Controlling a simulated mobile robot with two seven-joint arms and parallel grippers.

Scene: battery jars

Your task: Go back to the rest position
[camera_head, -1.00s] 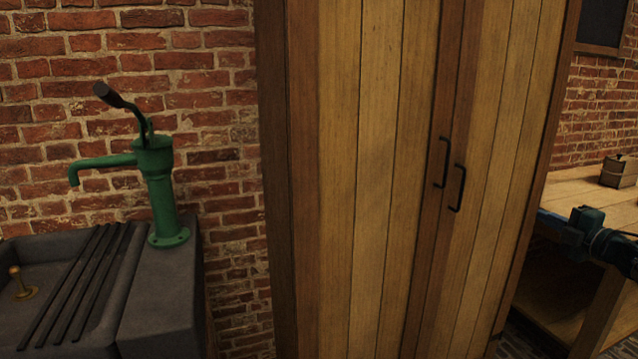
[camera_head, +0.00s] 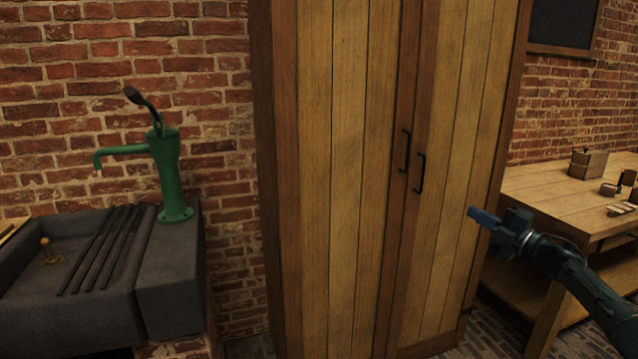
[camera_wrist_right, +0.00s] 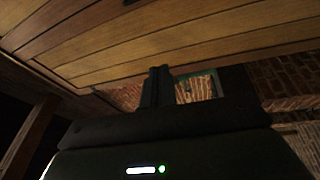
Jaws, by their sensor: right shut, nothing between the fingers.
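My right gripper (camera_head: 484,217) shows in the head view, its arm coming in from the lower right. Its blue fingers are shut with nothing between them and point left, in front of the wooden cupboard (camera_head: 345,170). In the right wrist view the dark fingers (camera_wrist_right: 157,86) stand close together, and wooden planks fill the top. My left gripper is in neither view.
A stone sink (camera_head: 170,290) with a green hand pump (camera_head: 168,175) stands at the left against a brick wall (camera_head: 215,130). The cupboard has two black handles. A wooden table (camera_head: 545,200) at the right bears a small wooden box (camera_head: 588,163) and several small objects.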

